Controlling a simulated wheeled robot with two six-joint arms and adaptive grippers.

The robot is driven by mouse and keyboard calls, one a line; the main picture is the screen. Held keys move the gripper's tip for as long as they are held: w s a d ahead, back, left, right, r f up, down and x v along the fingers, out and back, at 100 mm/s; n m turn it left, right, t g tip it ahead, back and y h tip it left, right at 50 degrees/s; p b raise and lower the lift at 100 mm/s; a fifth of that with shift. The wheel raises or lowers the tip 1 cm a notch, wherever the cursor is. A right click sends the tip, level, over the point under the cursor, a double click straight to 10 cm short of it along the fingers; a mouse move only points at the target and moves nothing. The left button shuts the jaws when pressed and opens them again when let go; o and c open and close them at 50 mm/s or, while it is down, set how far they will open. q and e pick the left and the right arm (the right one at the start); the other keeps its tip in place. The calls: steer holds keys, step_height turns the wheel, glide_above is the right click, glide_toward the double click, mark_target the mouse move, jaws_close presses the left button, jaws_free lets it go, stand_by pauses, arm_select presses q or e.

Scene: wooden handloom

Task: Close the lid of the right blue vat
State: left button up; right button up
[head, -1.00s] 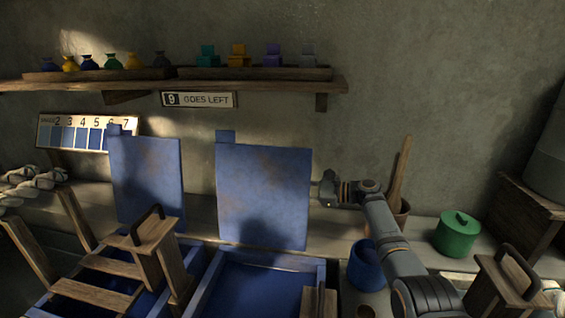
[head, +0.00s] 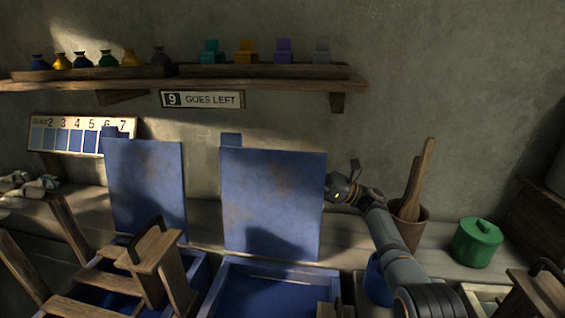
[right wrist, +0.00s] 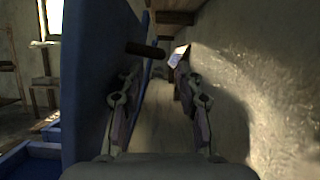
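The right blue vat (head: 212,300) is open. Its blue lid (head: 272,200) stands upright at the back, with rusty patches and a small tab on top. The lid fills the left of the right wrist view (right wrist: 90,75), where a dark rod shows near its edge. My right gripper (head: 341,183) is at the lid's right edge, in the gap between lid and wall. In the right wrist view (right wrist: 158,90) its fingers are apart with nothing between them; the left finger is close to the lid, contact unclear. My left gripper is not in view.
The left vat's lid (head: 146,188) also stands upright. A wooden frame (head: 152,260) stands in front of it. A brown pot (head: 412,232) with wooden sticks, a blue pot (head: 376,285) and a green lidded pot (head: 477,242) are near my right arm. A shelf (head: 130,84) runs above.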

mark_target(283, 163)
steer(key=x, duration=0.5)
steer(key=shift+a, duration=0.25)
jaws_close()
